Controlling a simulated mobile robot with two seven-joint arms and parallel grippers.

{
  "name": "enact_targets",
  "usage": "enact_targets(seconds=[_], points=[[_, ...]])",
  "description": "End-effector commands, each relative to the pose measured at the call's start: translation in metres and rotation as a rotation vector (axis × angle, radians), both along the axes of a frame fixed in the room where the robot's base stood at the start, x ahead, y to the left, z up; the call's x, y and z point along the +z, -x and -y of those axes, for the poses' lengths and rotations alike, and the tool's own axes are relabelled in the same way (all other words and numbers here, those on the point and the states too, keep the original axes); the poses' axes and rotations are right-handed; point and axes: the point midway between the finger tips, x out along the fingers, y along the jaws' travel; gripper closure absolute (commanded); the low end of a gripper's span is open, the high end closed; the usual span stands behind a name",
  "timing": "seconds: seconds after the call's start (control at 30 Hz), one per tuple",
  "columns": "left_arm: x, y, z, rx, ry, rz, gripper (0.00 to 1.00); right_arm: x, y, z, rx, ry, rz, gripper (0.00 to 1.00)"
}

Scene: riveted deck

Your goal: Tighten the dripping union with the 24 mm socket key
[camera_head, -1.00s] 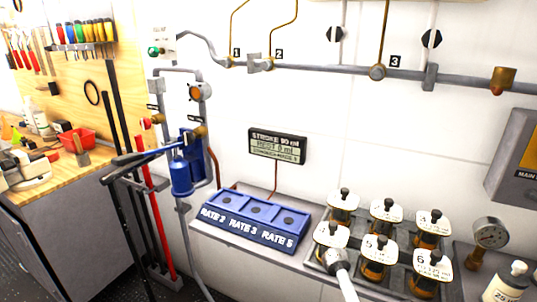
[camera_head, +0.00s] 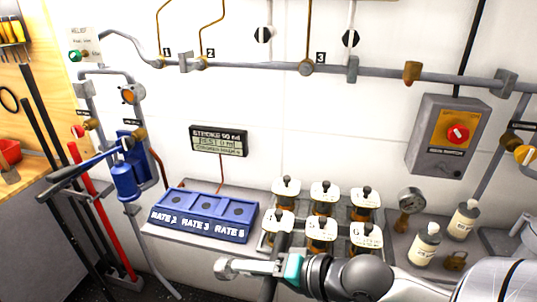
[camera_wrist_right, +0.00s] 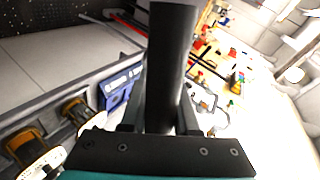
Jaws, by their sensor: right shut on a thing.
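My right gripper (camera_head: 250,268) reaches in from the lower right, low in front of the bottle rack. It is shut on a dark grey round bar, which fills the space between the fingers in the right wrist view (camera_wrist_right: 168,70). I take this bar for the socket key; no size mark can be read. On the wall pipe are numbered fittings: union 1 (camera_head: 160,62), union 2 (camera_head: 202,63) and union 3 (camera_head: 306,68). No drip can be made out at any of them. The gripper is well below the pipe and apart from it. My left gripper is out of view.
A blue block (camera_head: 203,232) with rate labels sits on the ledge, left of several labelled bottles (camera_head: 322,195). A gauge (camera_head: 411,201) and white bottles stand at right. A switch box (camera_head: 448,135) and display (camera_head: 218,141) hang on the wall. A blue pump (camera_head: 124,182) is at left.

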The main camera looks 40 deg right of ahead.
Motion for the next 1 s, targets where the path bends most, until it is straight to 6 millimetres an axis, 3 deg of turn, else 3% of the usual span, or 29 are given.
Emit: enact_targets(seconds=[0.4, 1.0], points=[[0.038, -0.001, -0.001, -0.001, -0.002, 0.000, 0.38, 0.041, -0.003, 0.027, 0.219, 0.194, -0.274, 1.00], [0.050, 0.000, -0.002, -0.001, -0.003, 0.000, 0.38, 0.059, -0.001, 0.036, 0.300, 0.292, -0.394, 1.00]])
